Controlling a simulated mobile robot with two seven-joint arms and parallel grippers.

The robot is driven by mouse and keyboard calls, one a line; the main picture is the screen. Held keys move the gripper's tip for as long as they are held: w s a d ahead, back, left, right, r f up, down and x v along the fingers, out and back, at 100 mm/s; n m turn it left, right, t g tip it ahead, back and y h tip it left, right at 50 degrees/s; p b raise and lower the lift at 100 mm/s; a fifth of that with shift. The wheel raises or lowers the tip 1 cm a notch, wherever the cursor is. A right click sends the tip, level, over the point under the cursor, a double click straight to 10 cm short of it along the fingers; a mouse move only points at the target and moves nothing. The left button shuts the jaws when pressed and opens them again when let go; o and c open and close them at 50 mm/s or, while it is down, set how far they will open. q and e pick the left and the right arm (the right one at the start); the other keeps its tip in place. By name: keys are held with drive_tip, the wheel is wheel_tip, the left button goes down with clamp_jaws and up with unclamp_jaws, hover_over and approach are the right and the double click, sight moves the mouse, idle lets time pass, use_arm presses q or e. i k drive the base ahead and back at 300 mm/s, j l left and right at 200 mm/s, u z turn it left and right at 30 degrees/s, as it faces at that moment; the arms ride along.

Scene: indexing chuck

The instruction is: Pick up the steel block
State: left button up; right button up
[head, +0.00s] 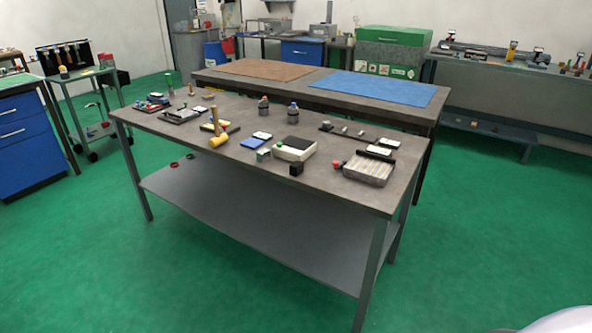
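A small grey metallic block (263,155) sits on the near part of the grey workbench (340,192), near the middle of its front edge. It looks like the steel block, but it is small in this view. A black cube (296,169) sits to its right, near the same edge. Neither of my grippers is in view.
Green floor (200,270) is open in front.

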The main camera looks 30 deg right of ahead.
sight(263, 155)
drive_tip(key=i+z, duration=0.15)
drive_tip(key=z, duration=0.2)
drive_tip(key=i+j+z, duration=0.15)
drive_tip(key=z, duration=0.2)
drive_tip(key=i+j+z, duration=0.15)
drive_tip(key=z, duration=0.15)
drive_tip(key=i+j+z, duration=0.2)
drive_tip(key=j, duration=0.15)
drive_tip(key=i+j+z, duration=0.15)
drive_tip(key=j, duration=0.2)
drive_tip(key=i+j, duration=0.2)
drive_tip(key=j, duration=0.15)
drive_tip(key=i+j+z, duration=0.1)
drive_tip(key=j, duration=0.3)
drive_tip(key=i+j, duration=0.3)
drive_tip(key=i+j+z, duration=0.1)
drive_tip(key=j, duration=0.35)
drive_tip(key=i, duration=0.05)
